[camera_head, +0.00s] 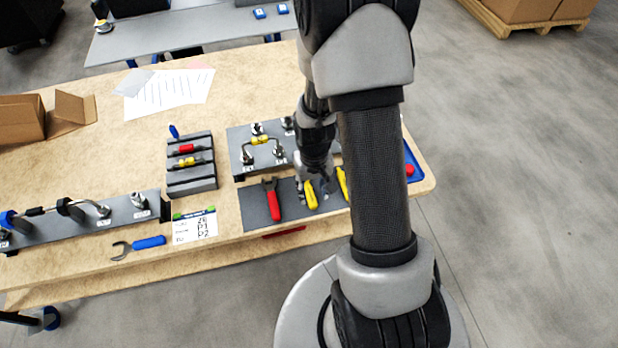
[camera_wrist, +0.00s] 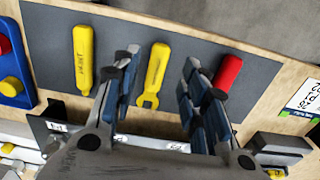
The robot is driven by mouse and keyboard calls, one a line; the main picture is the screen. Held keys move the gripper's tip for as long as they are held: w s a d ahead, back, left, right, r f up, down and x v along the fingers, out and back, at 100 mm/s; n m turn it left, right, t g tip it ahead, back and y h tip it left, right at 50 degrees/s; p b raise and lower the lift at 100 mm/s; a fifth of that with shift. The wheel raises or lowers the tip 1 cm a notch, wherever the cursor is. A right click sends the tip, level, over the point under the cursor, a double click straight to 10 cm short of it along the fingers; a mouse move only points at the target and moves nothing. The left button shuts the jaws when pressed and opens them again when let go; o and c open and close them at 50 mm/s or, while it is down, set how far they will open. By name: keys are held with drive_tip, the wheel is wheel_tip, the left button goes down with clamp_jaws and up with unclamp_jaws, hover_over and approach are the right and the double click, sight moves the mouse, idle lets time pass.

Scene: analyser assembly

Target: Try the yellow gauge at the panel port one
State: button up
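A dark mat (camera_head: 252,208) on the wooden bench holds a red-handled tool (camera_head: 273,203) and two yellow-handled tools. The middle yellow tool (camera_head: 311,196) has a forked end, which shows in the wrist view (camera_wrist: 154,78). The other yellow tool (camera_head: 343,183) has dark lettering on its handle in the wrist view (camera_wrist: 83,60); its tip is partly hidden. I cannot tell which is the gauge. My gripper (camera_wrist: 160,88) is open and empty above the mat, its fingers apart on either side of the forked yellow tool. The grey panel (camera_head: 238,142), with labelled ports and a bent tube, stands behind the mat.
A grey rack (camera_head: 192,180) with red and yellow pieces stands left of the panel. A blue tray (camera_head: 411,152) is at the right edge. A blue-handled wrench (camera_head: 148,242), a label card (camera_head: 195,228) and a long fixture (camera_head: 75,226) lie left. Bare bench shows behind the rack.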

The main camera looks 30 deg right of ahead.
sight(313, 201)
drive_tip(key=shift+f+b, duration=2.5)
drive_tip(key=shift+f, duration=0.7)
drive_tip(key=shift+c, duration=0.6)
clamp_jaws()
drive_tip(key=shift+r, duration=0.15)
drive_tip(key=r+p, duration=0.1)
drive_tip(key=r, duration=0.1)
drive_tip(key=s+r+p, duration=0.1)
drive_tip(key=r+p, duration=0.2)
drive_tip(key=r, duration=0.1)
drive_tip(key=shift+s+a+p, duration=0.2)
drive_tip(key=shift+s+p, duration=0.05)
drive_tip(key=shift+p, duration=0.15)
drive_tip(key=shift+f, duration=0.1)
